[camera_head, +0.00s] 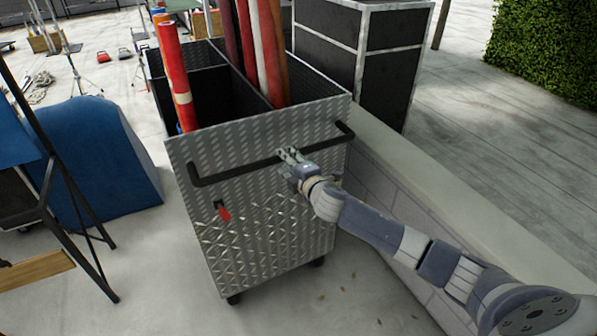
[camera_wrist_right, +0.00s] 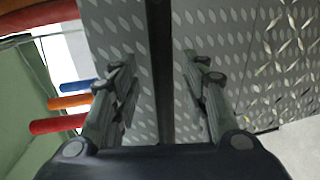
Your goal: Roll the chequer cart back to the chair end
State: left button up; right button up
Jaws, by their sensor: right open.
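The chequer cart (camera_head: 262,225) is a tall grey metal box on small black wheels, standing in the middle of the head view. A black handle bar (camera_head: 235,171) runs across its near face, with a red latch (camera_head: 223,211) below. My right gripper (camera_head: 288,155) is at the right part of this bar. In the right wrist view, the bar (camera_wrist_right: 160,50) passes between the open fingers of the right gripper (camera_wrist_right: 162,78), with a gap on each side. The cart's plate (camera_wrist_right: 230,45) lies behind. My left gripper is not in view.
Red and orange tubes (camera_head: 174,75) stand in the cart. A low wall (camera_head: 400,180) runs close along its right side. A black case (camera_head: 365,50) stands behind. A blue bulky object (camera_head: 95,155) and a black folding frame (camera_head: 60,165) are at left. Floor in front is clear.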

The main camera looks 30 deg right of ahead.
jog(key=s+r, duration=0.1)
jog(key=s, duration=0.6)
jog(key=shift+r, duration=0.3)
jog(key=shift+s+f, duration=0.1)
jog(key=s+d+f+m+g+h, duration=0.1)
jog(key=s+d+f+m+g, duration=0.15)
jog(key=f, duration=0.85)
jog(key=s+d+f+m+g, duration=0.1)
jog(key=s+f+m+g, duration=0.15)
jog(key=f, duration=0.85)
jog(key=s+f+m+g, duration=0.35)
jog(key=s+f, duration=0.85)
jog(key=f, duration=0.4)
jog(key=s+a+f+m+g, duration=0.2)
jog(key=s+f, duration=0.4)
jog(key=s, duration=0.6)
jog(key=s+a+f+m+g, duration=0.2)
jog(key=s+a+f, duration=0.3)
jog(key=s, duration=0.8)
jog(key=s+a+f+m+g+y, duration=0.1)
jog(key=s+a+f+m+g, duration=0.1)
jog(key=s+f, duration=0.6)
jog(key=s+a+m, duration=0.1)
jog(key=s+a, duration=0.1)
jog(key=s, duration=0.3)
jog(key=shift+s+f, duration=0.2)
jog(key=shift+f, duration=0.2)
